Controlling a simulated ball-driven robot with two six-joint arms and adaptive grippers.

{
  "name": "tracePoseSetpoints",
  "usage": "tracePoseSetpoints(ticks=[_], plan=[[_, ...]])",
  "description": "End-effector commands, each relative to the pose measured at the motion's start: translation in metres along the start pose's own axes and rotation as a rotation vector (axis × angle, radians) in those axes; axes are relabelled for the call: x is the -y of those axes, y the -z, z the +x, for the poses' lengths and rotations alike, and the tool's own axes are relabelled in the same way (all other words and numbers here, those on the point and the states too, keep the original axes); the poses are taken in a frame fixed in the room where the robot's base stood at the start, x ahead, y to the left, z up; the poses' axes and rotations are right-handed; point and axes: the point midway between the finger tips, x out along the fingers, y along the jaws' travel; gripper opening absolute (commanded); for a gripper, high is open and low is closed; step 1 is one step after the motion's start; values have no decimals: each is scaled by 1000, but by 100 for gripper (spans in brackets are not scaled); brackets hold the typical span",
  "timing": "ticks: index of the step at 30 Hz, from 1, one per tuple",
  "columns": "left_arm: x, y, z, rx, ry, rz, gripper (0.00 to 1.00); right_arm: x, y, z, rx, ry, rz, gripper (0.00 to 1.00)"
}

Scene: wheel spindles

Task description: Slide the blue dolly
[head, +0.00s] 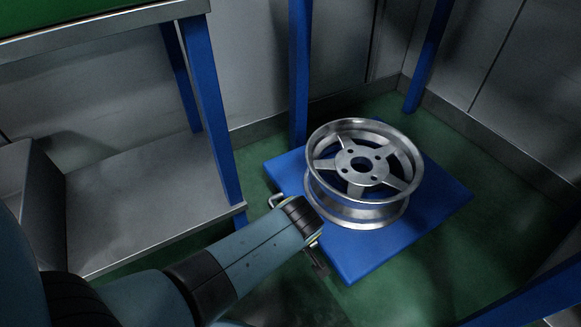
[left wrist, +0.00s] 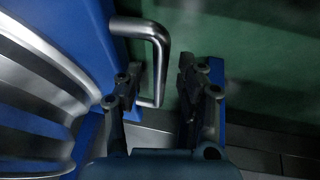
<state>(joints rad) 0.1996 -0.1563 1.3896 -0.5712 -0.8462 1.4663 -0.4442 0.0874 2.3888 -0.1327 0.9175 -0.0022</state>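The blue dolly (head: 385,243) is a flat blue platform on the green floor. A silver wheel rim (head: 363,165) lies on it. A bent metal handle (head: 277,199) sticks out from the dolly's left edge. My left gripper (head: 314,250) is at that edge, largely hidden behind its own wrist in the head view. In the left wrist view my left gripper (left wrist: 159,82) is open, and the handle (left wrist: 160,60) shows between its two fingers, with a gap on the right-finger side. Contact with the left finger cannot be told. My right gripper is not in view.
A metal shelf unit (head: 140,190) with blue posts stands at the left. A blue post (head: 299,80) rises behind the dolly. Grey wall panels (head: 500,60) close off the back and right. Green floor (head: 490,250) is free right of the dolly.

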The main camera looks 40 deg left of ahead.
Motion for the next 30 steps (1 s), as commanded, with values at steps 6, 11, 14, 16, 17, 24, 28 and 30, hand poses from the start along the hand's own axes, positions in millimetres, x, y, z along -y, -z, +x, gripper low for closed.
tracePoseSetpoints(ticks=[6, 11, 14, 16, 17, 24, 28, 30], plan=[[0, 0, 0, 0, -1, -1, 38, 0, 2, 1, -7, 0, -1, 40], [0, 0, 0, 0, -1, -1, 24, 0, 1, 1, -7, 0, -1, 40], [0, 0, 0, 0, 0, 0, 11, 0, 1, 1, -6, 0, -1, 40], [0, 0, 0, 0, 0, -1, 2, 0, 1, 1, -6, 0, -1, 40], [0, 0, 0, 0, 0, 0, 0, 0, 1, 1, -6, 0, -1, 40], [0, 0, 0, 0, 0, -1, 0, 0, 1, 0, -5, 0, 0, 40], [0, 0, 0, 0, 0, 0, 0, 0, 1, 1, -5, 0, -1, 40], [3, 1, -1, -1, 0, 0, 0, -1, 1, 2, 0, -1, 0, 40]])
